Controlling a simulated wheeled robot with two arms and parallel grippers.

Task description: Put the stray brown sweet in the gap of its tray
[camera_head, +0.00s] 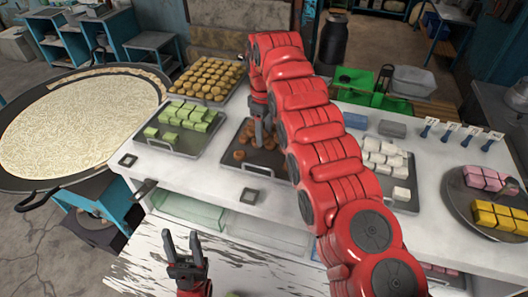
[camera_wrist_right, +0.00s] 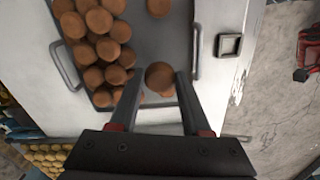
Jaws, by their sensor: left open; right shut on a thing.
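The grey tray (camera_head: 262,167) of brown sweets sits in the middle of the white counter, partly hidden by my right arm. In the right wrist view the tray (camera_wrist_right: 143,30) has a cluster of brown sweets (camera_wrist_right: 95,48) on one side and a lone brown sweet (camera_wrist_right: 158,8) at the top. My right gripper (camera_head: 262,136) points down at this tray. In the wrist view its fingers (camera_wrist_right: 159,84) are shut on a brown sweet (camera_wrist_right: 160,75), over the tray's near-left part. Whether that sweet touches the tray is unclear. My left gripper (camera_head: 183,247) is open and empty in front of the counter.
A tray of green sweets (camera_head: 183,117) stands left of the brown one, and a tray of golden sweets (camera_head: 205,78) behind. White cubes (camera_head: 385,160) lie on a tray to the right. A round plate (camera_head: 465,205) holds pink and yellow sweets. A large pan (camera_head: 70,125) is at left.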

